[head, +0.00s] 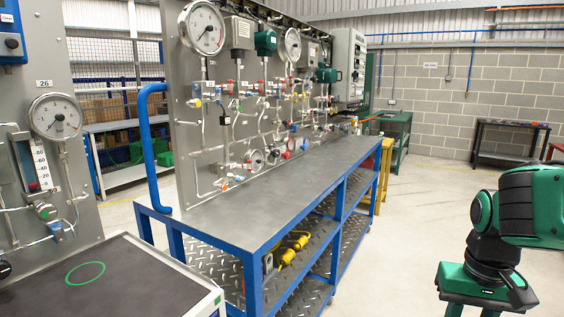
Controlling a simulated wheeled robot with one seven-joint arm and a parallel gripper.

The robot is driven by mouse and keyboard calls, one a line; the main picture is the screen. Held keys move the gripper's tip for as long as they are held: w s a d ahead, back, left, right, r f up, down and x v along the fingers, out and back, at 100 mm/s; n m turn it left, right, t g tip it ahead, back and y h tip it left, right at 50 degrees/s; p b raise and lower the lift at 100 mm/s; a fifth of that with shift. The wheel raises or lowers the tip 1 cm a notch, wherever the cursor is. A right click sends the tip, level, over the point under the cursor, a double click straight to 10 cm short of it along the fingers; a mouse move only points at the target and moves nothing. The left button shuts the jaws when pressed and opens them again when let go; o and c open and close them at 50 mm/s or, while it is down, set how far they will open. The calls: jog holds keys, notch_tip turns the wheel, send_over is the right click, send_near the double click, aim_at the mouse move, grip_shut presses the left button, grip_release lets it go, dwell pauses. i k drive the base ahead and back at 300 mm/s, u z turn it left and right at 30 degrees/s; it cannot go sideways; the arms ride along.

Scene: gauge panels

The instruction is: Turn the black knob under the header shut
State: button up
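The main gauge panel (232,120) stands at the back of the blue-framed bench, full of pipes, valves and small coloured knobs. I cannot tell for sure which is the black knob under the header; the fittings are small here. A dark round knob (5,268) is partly cut off at the left edge, low on the nearer panel (82,205). My gripper (472,311) is at the bottom right, pointing down, well away from both panels. Its two green fingers stand apart with floor showing between them; their tips are cut off by the frame.
The blue-framed bench (250,215) has a clear grey top; a yellow item (290,250) lies on its lower shelf. A blue tube handle (147,150) rises at its left end. A dark-topped cabinet (125,282) is at front left. Open floor (400,235) lies right of the bench.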

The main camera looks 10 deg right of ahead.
aim_at(276, 153)
jog(key=k, duration=1.05)
jog(key=z, duration=0.7)
jog(key=i, duration=1.8)
jog(key=u, duration=0.7)
jog(key=i, duration=0.4)
jog(key=u, duration=0.35)
